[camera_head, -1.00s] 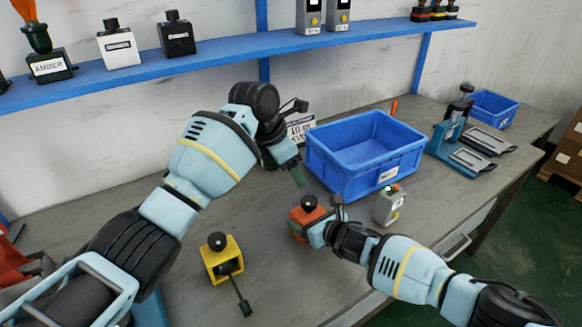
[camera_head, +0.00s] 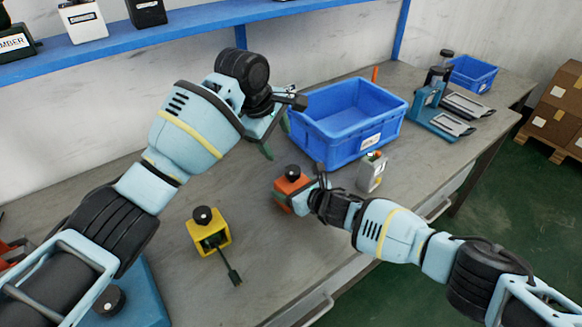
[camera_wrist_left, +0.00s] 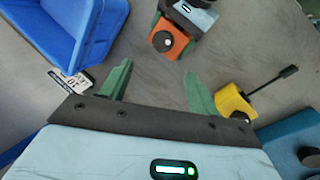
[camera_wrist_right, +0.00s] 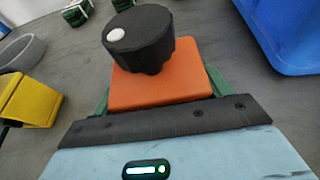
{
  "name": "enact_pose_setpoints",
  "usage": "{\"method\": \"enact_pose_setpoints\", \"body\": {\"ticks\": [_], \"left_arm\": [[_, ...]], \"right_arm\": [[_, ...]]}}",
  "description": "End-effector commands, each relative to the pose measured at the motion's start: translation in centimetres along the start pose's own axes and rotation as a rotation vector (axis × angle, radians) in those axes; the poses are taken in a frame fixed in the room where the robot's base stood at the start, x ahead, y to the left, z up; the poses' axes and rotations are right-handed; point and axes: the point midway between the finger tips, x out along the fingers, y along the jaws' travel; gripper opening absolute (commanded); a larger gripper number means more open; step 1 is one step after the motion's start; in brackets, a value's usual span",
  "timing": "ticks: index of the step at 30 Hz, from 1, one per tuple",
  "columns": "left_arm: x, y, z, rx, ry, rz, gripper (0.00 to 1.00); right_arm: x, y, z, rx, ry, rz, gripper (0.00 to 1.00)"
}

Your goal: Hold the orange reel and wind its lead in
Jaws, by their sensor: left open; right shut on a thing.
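The orange reel (camera_head: 289,187) has a black knob on top with a pale dot, clear in the right wrist view (camera_wrist_right: 160,88). My right gripper (camera_head: 301,188) is shut on its body, one green finger on each side, low over the table. My left gripper (camera_head: 275,138) is open and empty, above and behind the reel. In the left wrist view the reel (camera_wrist_left: 171,42) lies beyond the gap between the open fingers (camera_wrist_left: 158,88). I cannot make out the orange reel's lead in any view.
A yellow reel (camera_head: 209,235) with its dark lead stretched out stands front left. A blue crate (camera_head: 352,150) is behind, with a grey device (camera_head: 371,172) in front of it. A blue fixture (camera_head: 429,104) and a small blue bin (camera_head: 473,74) stand back right. Bare table (camera_head: 270,265) lies in front.

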Motion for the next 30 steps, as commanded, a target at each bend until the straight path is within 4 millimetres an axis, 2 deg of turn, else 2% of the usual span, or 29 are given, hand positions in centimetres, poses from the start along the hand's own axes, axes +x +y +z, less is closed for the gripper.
{"method": "enact_pose_setpoints", "body": {"ticks": [18, 24, 30], "left_arm": [[0.2, -0.7, 1.6, 1.139, 0.103, -0.036, 0.61], [0.3, -0.9, 2.0, 1.393, 0.12, -0.059, 0.61], [0.4, -1.0, 2.2, 1.497, 0.125, -0.069, 0.61]], "right_arm": [[0.0, 0.0, -0.2, 0.002, 0.003, 0.0, 0.46], [0.0, 0.0, -0.2, 0.002, 0.002, 0.0, 0.46], [0.0, 0.0, -0.2, 0.002, 0.002, 0.0, 0.46]]}}
